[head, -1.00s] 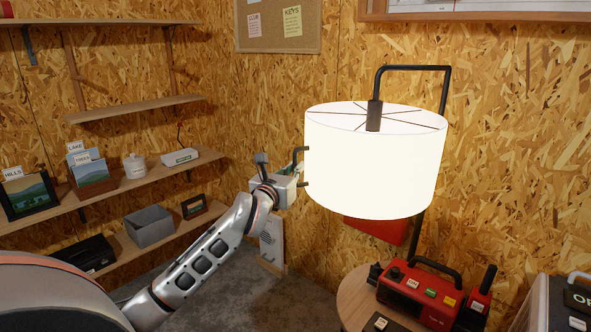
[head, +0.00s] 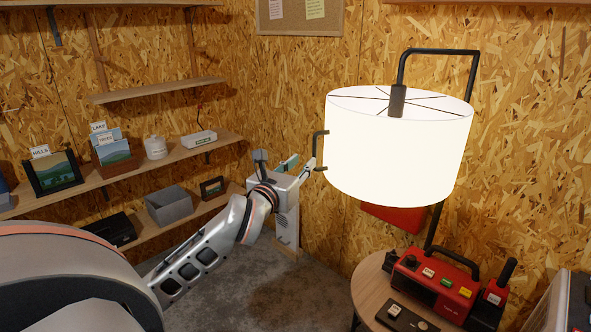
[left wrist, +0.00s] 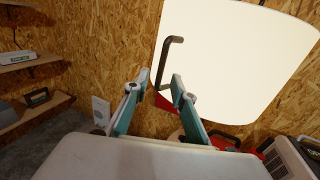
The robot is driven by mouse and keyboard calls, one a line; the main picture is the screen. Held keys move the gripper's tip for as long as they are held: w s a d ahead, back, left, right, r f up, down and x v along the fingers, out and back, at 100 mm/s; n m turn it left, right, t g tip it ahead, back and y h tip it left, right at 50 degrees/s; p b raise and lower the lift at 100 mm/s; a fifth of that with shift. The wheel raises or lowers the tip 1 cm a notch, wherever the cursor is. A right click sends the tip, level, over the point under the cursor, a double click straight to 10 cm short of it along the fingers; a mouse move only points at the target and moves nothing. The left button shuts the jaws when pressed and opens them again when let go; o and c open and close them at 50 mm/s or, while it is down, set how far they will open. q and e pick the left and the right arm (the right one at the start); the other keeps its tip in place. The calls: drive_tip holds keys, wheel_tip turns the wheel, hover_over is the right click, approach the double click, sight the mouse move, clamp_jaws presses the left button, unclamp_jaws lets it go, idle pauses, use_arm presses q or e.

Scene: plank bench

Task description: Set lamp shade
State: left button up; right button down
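The lamp shade (head: 395,150), a large white glowing drum, hangs level at the hook-shaped end of a black lamp arm (head: 440,52). A black bracket handle (head: 317,150) sticks out from its left side. My left gripper (head: 301,160) is just left of and below this handle. In the left wrist view its two teal-sided fingers (left wrist: 159,90) are spread apart with nothing clamped. There the handle (left wrist: 165,58) appears ahead of the gap between the fingertips, and the shade (left wrist: 235,65) fills the upper right. My right gripper is not in view.
A round wooden table (head: 370,285) below the shade carries a red device (head: 437,285) with a black handle. Wall shelves (head: 165,160) with pictures, a jar and boxes are on the left. Open floor lies below the left arm.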

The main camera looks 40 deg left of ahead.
use_arm(q)
drive_tip(key=shift+v, duration=1.65)
